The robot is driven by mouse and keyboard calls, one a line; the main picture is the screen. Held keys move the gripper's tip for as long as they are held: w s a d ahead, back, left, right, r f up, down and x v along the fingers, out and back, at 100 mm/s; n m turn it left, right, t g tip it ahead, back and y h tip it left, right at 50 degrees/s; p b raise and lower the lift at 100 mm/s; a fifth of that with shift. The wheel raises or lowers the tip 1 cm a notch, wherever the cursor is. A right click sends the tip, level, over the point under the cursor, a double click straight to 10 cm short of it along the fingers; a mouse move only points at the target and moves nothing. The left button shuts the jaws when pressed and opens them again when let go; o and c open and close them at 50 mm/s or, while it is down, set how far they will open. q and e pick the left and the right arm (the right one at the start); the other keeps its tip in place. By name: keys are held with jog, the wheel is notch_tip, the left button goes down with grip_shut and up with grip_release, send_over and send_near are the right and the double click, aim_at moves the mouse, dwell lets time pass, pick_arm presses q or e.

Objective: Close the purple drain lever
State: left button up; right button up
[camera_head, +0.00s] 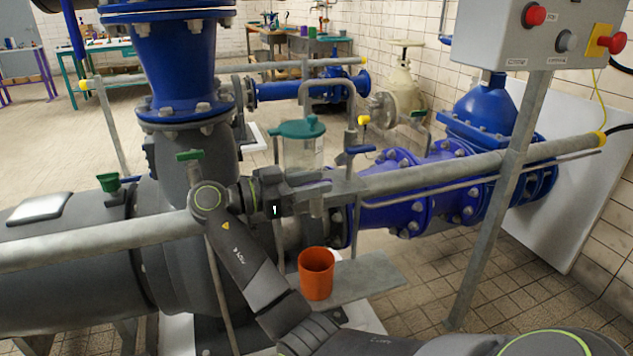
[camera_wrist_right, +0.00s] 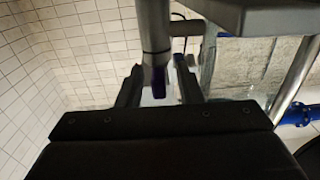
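The purple lever (camera_wrist_right: 158,82) shows in the right wrist view as a narrow purple piece at the lower end of a grey vertical pipe. It lies between the two dark fingers of my right gripper (camera_wrist_right: 160,78), which are apart with gaps on both sides of it. In the head view my right gripper (camera_head: 325,188) points right, just below a clear vessel (camera_head: 302,152) with a teal lid. I cannot make out the purple lever there; the gripper and pipes crowd that spot. Whether the fingers touch the lever cannot be told. My left gripper is out of view.
A grey handrail (camera_head: 450,176) crosses the head view close to my right gripper. An orange bucket (camera_head: 316,273) stands below on a grey ledge (camera_head: 365,280). A control box (camera_head: 545,35) stands on a post.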

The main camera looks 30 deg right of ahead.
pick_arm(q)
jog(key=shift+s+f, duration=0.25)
pick_arm(e)
jog(key=v, duration=0.6)
jog(key=shift+a, duration=0.3)
